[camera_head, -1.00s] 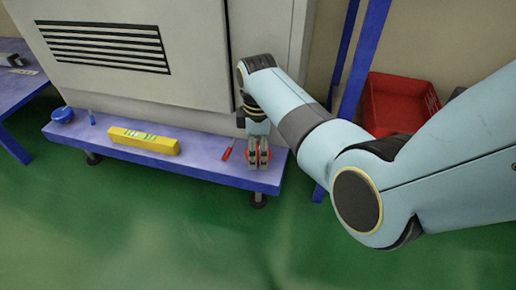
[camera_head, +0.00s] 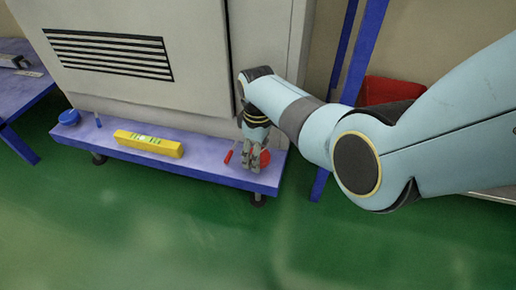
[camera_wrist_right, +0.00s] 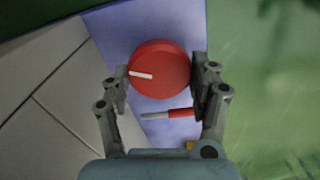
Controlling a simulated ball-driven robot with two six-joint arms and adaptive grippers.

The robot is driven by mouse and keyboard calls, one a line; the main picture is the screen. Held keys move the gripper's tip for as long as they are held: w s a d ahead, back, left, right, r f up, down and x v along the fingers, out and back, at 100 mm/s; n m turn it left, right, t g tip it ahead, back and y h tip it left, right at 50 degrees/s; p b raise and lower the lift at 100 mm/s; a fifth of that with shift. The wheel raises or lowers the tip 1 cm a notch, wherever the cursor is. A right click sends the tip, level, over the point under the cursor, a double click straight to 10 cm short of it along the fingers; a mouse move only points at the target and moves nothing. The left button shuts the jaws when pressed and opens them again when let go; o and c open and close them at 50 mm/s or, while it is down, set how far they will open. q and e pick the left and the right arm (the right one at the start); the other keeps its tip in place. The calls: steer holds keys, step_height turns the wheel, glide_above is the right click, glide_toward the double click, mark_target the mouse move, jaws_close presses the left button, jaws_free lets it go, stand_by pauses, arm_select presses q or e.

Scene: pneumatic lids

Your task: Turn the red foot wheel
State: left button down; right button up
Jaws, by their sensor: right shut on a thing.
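The red foot wheel (camera_wrist_right: 160,69) is a round red knob with a white mark, on the blue ledge at the foot of the cabinet. In the head view it shows partly (camera_head: 265,158), with my right gripper (camera_head: 253,165) in front of it. In the right wrist view my right gripper (camera_wrist_right: 161,85) has one finger on each side of the wheel and is shut on it. The white mark points left in that view. My left gripper is not in view.
A red-handled screwdriver (camera_wrist_right: 181,113) lies on the ledge (camera_head: 210,165) close to the wheel. A yellow level (camera_head: 148,143) and a blue round thing (camera_head: 69,117) are further left. A grey cabinet (camera_head: 190,50) rises behind. A red crate (camera_head: 390,90) is at the right.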

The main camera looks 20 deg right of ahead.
steer(key=m+p, duration=0.1)
steer(key=m, duration=0.1)
steer(key=shift+r+m, duration=0.15)
steer(key=shift+m, duration=0.25)
steer(key=m+p, duration=0.1)
steer(key=m, duration=0.1)
steer(key=shift+m, duration=0.4)
steer(key=m, duration=0.3)
steer(key=shift+p, duration=0.3)
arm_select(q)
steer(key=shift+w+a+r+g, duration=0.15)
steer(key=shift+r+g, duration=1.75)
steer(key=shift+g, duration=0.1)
arm_select(e)
steer(key=shift+m, duration=2)
